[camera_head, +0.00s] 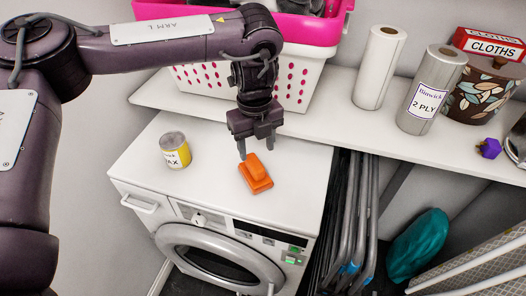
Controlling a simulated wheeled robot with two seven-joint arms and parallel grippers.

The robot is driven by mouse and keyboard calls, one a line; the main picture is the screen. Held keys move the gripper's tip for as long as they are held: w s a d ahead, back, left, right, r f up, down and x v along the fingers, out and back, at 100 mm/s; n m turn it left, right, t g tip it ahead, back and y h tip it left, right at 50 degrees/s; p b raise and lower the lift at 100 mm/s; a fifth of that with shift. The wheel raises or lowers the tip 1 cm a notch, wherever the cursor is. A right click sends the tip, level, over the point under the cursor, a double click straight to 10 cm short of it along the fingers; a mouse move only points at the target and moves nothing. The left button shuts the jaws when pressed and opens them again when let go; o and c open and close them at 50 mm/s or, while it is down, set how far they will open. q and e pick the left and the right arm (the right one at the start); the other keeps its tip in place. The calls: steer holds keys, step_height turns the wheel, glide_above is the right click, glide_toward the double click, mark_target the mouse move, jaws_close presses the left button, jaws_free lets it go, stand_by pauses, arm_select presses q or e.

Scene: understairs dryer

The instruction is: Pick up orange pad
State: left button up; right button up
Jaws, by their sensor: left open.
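The orange pad (258,180) lies on the white top of the dryer (215,200), right of its middle. It has a raised, rounded grip on a flat base. My left gripper (257,153) points down just above and behind the pad, with its two dark fingers apart and nothing seen between them. The fingertips are close to the pad's back end; whether they touch it I cannot tell. My right gripper is not in view.
A yellow-labelled can (175,151) stands on the dryer, left of the pad. Behind, a shelf (340,117) holds a white and pink basket (312,70), paper rolls (381,68), a patterned pot (482,95) and a red cloths box (488,44). Folded metal frames (350,225) stand right of the dryer.

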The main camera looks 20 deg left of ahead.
mark_target(254, 161)
arm_select(q)
steer(key=shift+w+a+r, duration=0.2)
steer(key=shift+w+a, duration=0.15)
steer(key=shift+w, duration=0.1)
steer(key=shift+s+f, duration=0.75)
steer(key=shift+f, duration=0.1)
step_height(254, 161, down, 2)
steer(key=shift+w+f, duration=0.1)
step_height(254, 161, down, 3)
steer(key=shift+w+f+p, duration=0.1)
steer(key=shift+p, duration=0.3)
steer(key=c, duration=0.8)
jaws_close()
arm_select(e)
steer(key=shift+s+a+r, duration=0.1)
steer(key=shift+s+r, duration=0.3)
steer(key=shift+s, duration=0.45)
arm_select(q)
steer(key=shift+r, duration=0.2)
